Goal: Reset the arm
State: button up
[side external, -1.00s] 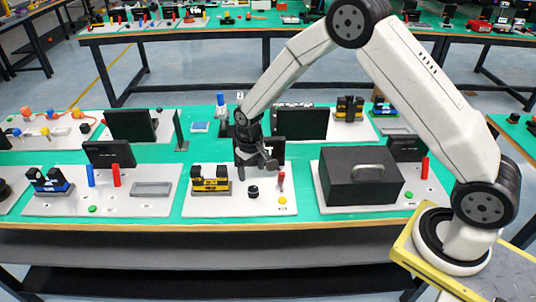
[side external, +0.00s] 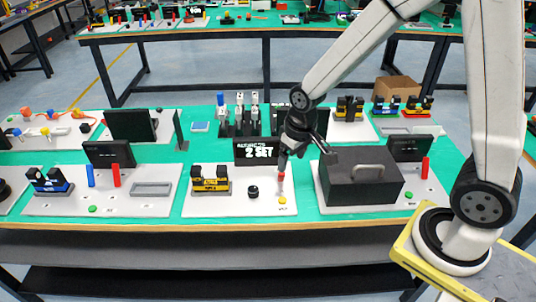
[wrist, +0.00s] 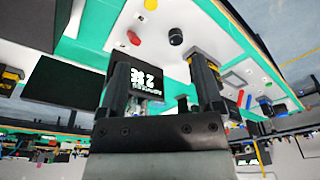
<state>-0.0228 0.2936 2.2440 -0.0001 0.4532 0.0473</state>
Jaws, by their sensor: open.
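My gripper (side external: 285,158) is beside the right part of the middle white panel (side external: 232,210), close to the red-topped lever (side external: 281,177) in the side view. I cannot tell whether it touches it. In the wrist view my gripper (wrist: 162,82) has its two dark fingers apart, with nothing held between them. A black display (side external: 256,151) reading "2 SET" stands behind the panel. The panel carries a yellow and black mini conveyor (side external: 210,185), a black knob (side external: 253,191) and a yellow button (side external: 282,200).
A black box with a grey handle (side external: 361,180) stands right of my gripper. A left panel (side external: 120,205) holds a blue conveyor (side external: 49,183). Black and white devices (side external: 239,122) stand behind the display. Free green mat shows between the panels.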

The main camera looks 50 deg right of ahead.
jog(key=s+r, duration=0.2)
jog(key=s, duration=0.6)
jog(key=shift+s+d+t, duration=0.15)
jog(key=shift+d+t, duration=0.25)
dwell(0.5)
